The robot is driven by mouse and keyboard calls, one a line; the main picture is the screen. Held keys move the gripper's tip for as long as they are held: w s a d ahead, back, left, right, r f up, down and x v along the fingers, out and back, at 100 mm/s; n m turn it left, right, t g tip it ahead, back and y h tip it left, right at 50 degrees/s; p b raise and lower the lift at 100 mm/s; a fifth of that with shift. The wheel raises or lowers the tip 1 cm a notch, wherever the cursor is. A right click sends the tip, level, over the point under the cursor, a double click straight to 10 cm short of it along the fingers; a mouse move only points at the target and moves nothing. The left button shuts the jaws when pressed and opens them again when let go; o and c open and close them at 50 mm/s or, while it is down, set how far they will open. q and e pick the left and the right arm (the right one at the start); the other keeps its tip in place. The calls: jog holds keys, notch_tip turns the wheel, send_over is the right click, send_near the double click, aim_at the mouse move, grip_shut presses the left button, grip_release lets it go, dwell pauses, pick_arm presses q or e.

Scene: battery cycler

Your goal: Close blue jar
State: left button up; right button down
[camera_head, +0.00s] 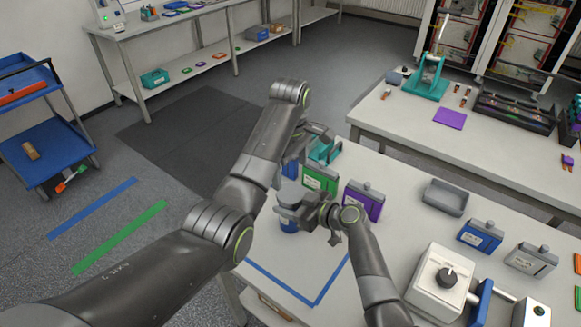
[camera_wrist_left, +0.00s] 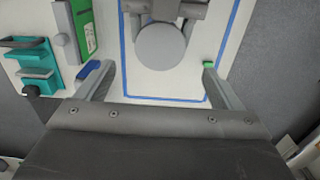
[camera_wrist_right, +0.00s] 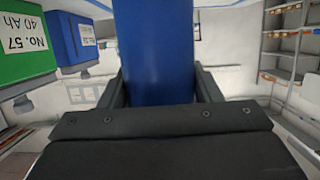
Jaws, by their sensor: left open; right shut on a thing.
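The blue jar (camera_head: 288,224) is near the left edge of the near table, with a round grey lid (camera_head: 290,193) on top. The lid shows as a grey disc in the left wrist view (camera_wrist_left: 163,47); whether it is fully seated I cannot tell. My right gripper (camera_head: 308,214) is shut on the jar's side; the blue body fills the space between its fingers in the right wrist view (camera_wrist_right: 158,60). My left gripper (camera_head: 312,142) is open and empty above the table. In the left wrist view its fingers (camera_wrist_left: 158,66) are spread wide, with the lid between and beyond them.
Green (camera_head: 318,180) and purple (camera_head: 362,200) batteries stand close behind the jar, near a teal fixture (camera_head: 326,152). A grey tray (camera_head: 445,197), a blue battery (camera_head: 480,236) and a white device with a knob (camera_head: 440,282) are to the right. A blue tape outline (camera_head: 312,303) marks the table front.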

aim_at(290, 193)
pick_arm(q)
jog(key=shift+f, duration=4)
jog(key=shift+c, duration=0.5)
jog(key=c, duration=1)
jog(key=shift+o, duration=0.2)
jog(key=shift+m, duration=1.6)
jog(key=o, duration=1.1)
jog(key=shift+r, duration=2.3)
